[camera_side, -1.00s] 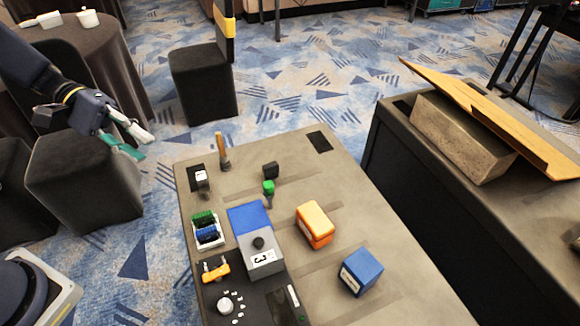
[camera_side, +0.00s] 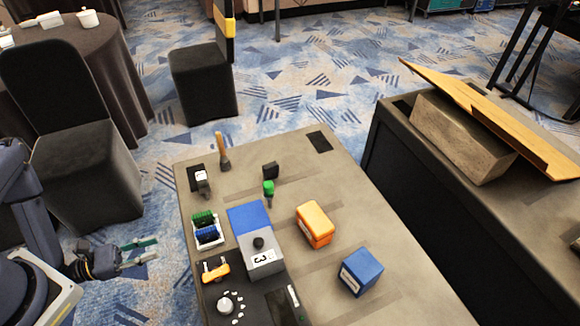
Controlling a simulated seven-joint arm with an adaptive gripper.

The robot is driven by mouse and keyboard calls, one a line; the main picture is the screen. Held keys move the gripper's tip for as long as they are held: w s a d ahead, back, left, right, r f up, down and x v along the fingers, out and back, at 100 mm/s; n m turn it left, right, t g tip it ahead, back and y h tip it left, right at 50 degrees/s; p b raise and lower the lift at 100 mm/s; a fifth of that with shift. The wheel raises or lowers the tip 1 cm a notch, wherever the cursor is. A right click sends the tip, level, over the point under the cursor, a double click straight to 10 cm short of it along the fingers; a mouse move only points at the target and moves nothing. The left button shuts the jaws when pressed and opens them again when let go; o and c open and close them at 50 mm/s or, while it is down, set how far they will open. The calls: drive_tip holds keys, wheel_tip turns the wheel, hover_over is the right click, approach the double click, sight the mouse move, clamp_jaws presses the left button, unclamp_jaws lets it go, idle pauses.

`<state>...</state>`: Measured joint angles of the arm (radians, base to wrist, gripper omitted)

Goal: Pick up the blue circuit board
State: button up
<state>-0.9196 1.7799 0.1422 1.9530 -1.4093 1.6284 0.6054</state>
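A small white rack (camera_side: 218,242) stands on the table's left side. It holds upright green boards (camera_side: 203,218) at the back and a blue circuit board (camera_side: 207,235) in front of them; at this size I cannot tell how many blue ones there are. My gripper (camera_side: 155,249) is off the table's left edge, to the left of and a little below the rack in the picture. Its two fingers, one teal and one silvery, appear apart with nothing visible between them. It does not touch the rack.
Near the rack are a blue-and-grey box (camera_side: 262,262), an orange clamp-like piece (camera_side: 215,269) and a black panel with a white knob (camera_side: 225,304). An orange box (camera_side: 314,225) and blue box (camera_side: 361,272) stand farther right. A wooden-handled tool (camera_side: 222,150) stands upright behind.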

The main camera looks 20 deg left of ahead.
sight(205, 230)
drive_tip(key=x, duration=1.5)
drive_tip(key=shift+s+d+r, duration=0.1)
drive_tip(key=shift+s, duration=0.1)
clamp_jaws()
